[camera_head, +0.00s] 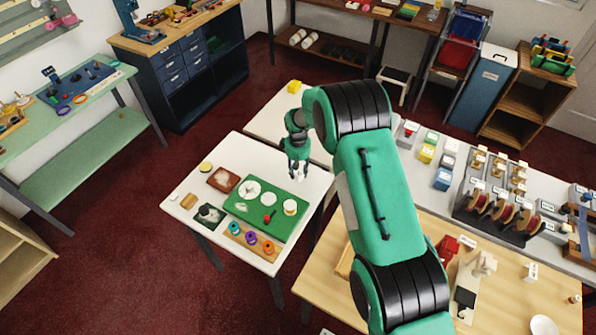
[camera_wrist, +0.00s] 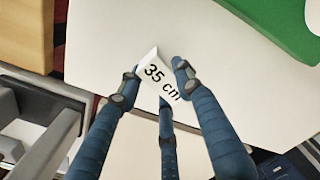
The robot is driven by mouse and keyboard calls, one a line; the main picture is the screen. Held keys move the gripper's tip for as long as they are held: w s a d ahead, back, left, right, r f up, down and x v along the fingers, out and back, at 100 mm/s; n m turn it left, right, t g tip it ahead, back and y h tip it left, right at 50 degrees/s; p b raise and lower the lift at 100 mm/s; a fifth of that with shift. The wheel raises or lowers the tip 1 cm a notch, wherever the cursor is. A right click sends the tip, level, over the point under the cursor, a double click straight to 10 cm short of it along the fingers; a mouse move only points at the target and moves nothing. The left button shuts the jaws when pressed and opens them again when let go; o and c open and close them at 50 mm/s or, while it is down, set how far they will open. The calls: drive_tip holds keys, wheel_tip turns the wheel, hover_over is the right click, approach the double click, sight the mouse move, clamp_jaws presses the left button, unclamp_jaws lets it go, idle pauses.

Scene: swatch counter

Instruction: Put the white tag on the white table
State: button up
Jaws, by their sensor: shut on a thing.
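A white tag (camera_wrist: 160,78) marked "35 cm" is between the fingers of my gripper (camera_wrist: 155,80) in the wrist view. In the head view my gripper (camera_head: 298,172) points down at the right part of the white table (camera_head: 238,150), with a small white bit of the tag (camera_head: 298,176) at its tips. My gripper is shut on the tag. The white tabletop (camera_wrist: 125,28) fills much of the wrist view behind the tag. I cannot tell whether the tag touches the tabletop.
A green board (camera_head: 240,217) with round pieces lies on the white table, left of my gripper. A brown tray (camera_head: 223,180), a dark tray (camera_head: 208,216) and a wooden strip with colored rings (camera_head: 253,242) lie around it. The tabletop's back strip is mostly clear.

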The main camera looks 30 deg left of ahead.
drive_tip(key=shift+f, duration=0.15)
drive_tip(key=o, duration=0.8)
drive_tip(key=shift+o, duration=0.2)
drive_tip(key=shift+r, duration=0.2)
wheel_tip(320, 180, up, 12)
drive_tip(key=shift+b, duration=0.35)
idle(0.4)
idle(0.4)
